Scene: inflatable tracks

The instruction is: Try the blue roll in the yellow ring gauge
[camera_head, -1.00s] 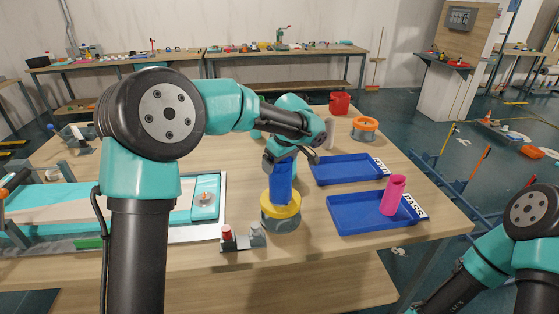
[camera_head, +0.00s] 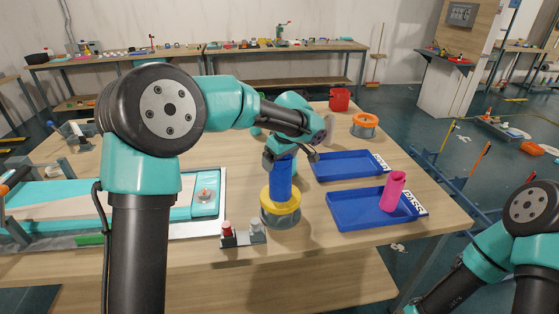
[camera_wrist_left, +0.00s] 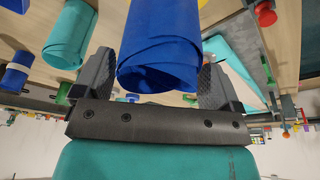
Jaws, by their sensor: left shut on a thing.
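My left gripper (camera_head: 281,157) is shut on the upper part of a blue roll (camera_head: 281,180), which stands about upright. In the left wrist view the blue roll (camera_wrist_left: 160,50) sits between the two fingers, its spiral end facing the camera. The yellow ring gauge (camera_head: 281,211) is on a grey base on the table, directly under the gripper. The roll's lower end is at the ring's opening. I cannot tell how deep it sits inside. My right gripper is outside the views; only part of that arm shows at lower right.
Two blue trays (camera_head: 340,215) (camera_head: 322,175) lie to the right; a pink roll (camera_head: 393,191) stands in the nearer one. A red container (camera_head: 339,99) and an orange ring (camera_head: 364,127) are behind. A small stand with red and grey knobs (camera_head: 241,239) is near the front edge.

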